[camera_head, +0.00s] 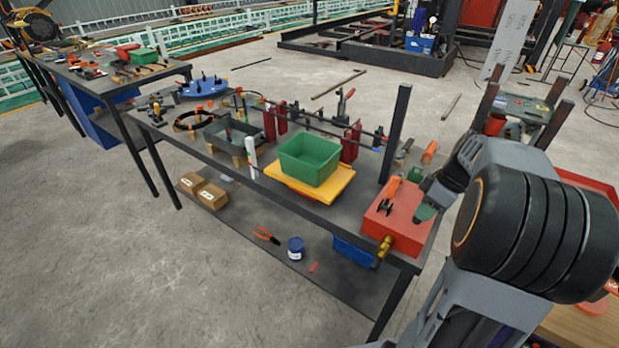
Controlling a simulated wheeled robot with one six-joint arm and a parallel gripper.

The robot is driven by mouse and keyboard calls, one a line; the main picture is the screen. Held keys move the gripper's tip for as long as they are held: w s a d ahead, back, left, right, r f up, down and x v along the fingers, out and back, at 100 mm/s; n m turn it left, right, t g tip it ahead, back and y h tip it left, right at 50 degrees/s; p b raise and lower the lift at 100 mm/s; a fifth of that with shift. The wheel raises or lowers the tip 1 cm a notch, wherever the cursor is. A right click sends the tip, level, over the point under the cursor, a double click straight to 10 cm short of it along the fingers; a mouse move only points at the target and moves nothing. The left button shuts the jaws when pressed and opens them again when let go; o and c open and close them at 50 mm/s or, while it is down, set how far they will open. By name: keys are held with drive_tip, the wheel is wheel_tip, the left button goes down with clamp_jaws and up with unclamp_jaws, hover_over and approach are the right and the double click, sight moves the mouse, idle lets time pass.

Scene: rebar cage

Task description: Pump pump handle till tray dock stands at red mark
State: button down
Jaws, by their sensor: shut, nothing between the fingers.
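A red box-shaped pump unit (397,218) sits at the right end of the workbench, with a brass fitting (383,249) at its front. An orange grip (393,188) stands over its top and looks like the pump handle. My gripper (425,208) is at the right side of the red unit, shut and empty, apart from the orange grip; its fingertips are small and partly unclear. A yellow platform (335,190), likely the tray dock, carries a green bin (309,160) left of the pump. A dark upright post (397,130) stands behind. I cannot make out the red mark.
Dark trays, red clamps (350,143) and tools fill the bench's left and back. A white upright piece (251,155) stands left of the platform. Cartons (212,196), a blue can (295,249) and a blue bin (353,252) are on the lower shelf. The front floor is clear.

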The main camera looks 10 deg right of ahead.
drive_tip(key=shift+f, duration=0.35)
wheel_tip(320, 180, up, 9)
drive_tip(key=w+d+p, duration=0.2)
drive_tip(key=p, duration=0.5)
drive_tip(key=shift+w+f, duration=0.2)
drive_tip(key=shift+d, duration=0.1)
idle(0.9)
drive_tip(key=s+a+m+t+h, duration=0.2)
drive_tip(key=s+a+m, duration=0.2)
drive_tip(key=a, duration=0.6)
drive_tip(key=s+a+m+t+h, duration=0.1)
drive_tip(key=s+a+m, duration=0.4)
drive_tip(key=a, duration=0.5)
drive_tip(key=shift+s+a+r+t+h, duration=0.2)
drive_tip(key=shift+s+t+h, duration=0.2)
drive_tip(key=shift+s, duration=0.05)
idle(0.3)
